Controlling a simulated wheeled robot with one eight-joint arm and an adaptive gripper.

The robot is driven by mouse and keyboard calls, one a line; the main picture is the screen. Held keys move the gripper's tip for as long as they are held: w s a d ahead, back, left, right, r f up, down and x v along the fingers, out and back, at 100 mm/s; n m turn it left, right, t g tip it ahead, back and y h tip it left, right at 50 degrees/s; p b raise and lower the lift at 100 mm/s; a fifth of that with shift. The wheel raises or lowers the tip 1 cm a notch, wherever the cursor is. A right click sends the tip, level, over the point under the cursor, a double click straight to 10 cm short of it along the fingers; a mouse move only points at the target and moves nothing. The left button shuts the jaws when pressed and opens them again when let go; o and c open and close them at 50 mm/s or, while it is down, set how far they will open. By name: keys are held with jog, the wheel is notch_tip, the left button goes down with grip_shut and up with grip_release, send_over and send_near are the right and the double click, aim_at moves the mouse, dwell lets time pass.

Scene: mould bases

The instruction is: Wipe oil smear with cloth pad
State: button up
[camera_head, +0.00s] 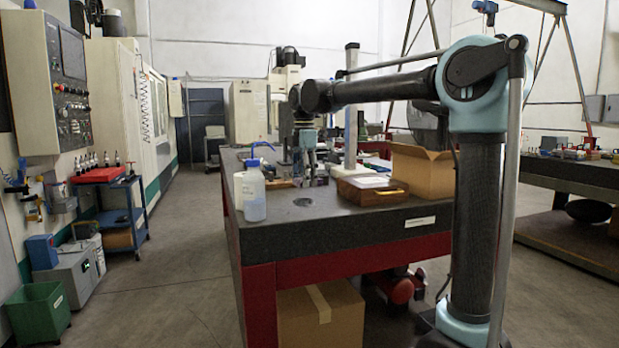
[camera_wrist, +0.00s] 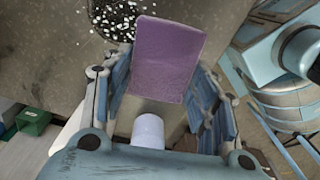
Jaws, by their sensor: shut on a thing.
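The cloth pad (camera_wrist: 168,62) is a purple block in the wrist view, held between the two blue-lined fingers of my gripper (camera_wrist: 163,92). In the head view my gripper (camera_head: 305,176) points down over the dark benchtop (camera_head: 375,221), behind the bottles; the pad cannot be made out there. A dark round patch (camera_head: 303,202) lies on the bench nearer the camera, possibly the oil smear. A black, white-speckled patch (camera_wrist: 115,18) lies beyond the pad in the wrist view. I cannot tell whether the pad touches the bench.
A blue-liquid bottle (camera_head: 254,195) stands near the bench's left edge. A wooden box (camera_head: 367,192) and an open cardboard box (camera_head: 422,172) stand right of my gripper. The front strip of the bench is mostly clear. A red-topped cart (camera_head: 103,176) stands left.

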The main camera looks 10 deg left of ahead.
jog(key=shift+w+d, duration=0.15)
jog(key=shift+w, duration=0.05)
dwell(0.3)
